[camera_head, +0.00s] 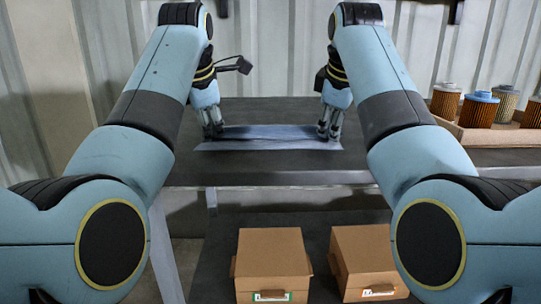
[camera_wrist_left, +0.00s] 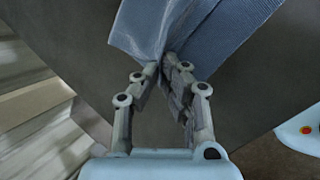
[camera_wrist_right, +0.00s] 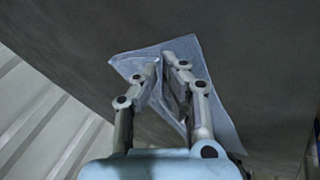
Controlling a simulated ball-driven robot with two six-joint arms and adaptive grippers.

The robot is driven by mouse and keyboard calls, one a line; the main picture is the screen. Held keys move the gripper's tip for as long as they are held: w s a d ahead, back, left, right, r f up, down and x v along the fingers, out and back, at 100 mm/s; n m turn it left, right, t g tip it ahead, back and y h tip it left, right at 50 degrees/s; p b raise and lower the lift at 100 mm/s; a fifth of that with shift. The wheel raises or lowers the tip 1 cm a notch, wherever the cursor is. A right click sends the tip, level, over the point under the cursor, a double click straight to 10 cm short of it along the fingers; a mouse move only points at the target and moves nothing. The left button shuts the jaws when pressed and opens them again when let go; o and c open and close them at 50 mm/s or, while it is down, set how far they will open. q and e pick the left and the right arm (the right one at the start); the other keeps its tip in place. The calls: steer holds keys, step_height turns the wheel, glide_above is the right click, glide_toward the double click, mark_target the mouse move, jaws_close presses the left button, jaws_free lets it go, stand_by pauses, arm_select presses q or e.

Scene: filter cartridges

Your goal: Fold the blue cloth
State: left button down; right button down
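The blue cloth (camera_head: 265,137) lies as a long narrow strip across the dark table, with a layer line along its length. My left gripper (camera_head: 213,131) is at its left end. In the left wrist view the fingertips (camera_wrist_left: 161,64) come together on a bunched edge of the cloth (camera_wrist_left: 205,35). My right gripper (camera_head: 330,132) is at the right end. In the right wrist view its fingertips (camera_wrist_right: 162,62) are close together with the cloth (camera_wrist_right: 200,62) pinched between them. Cloth also shows beside and below those fingers. The fingers hide parts of both ends.
The dark table (camera_head: 265,108) is clear behind the cloth. A tray (camera_head: 490,135) with several filter cartridges (camera_head: 479,108) stands at the right. Two cardboard boxes (camera_head: 271,262) (camera_head: 368,258) sit on the lower shelf. A corrugated wall is behind.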

arm_select(q)
steer(key=shift+a+f, duration=0.1)
steer(key=shift+f, duration=0.15)
arm_select(e)
steer(key=shift+d+f, duration=0.1)
steer(key=shift+f, duration=0.15)
arm_select(q)
steer(key=shift+r, duration=0.1)
arm_select(e)
steer(key=shift+r, duration=0.1)
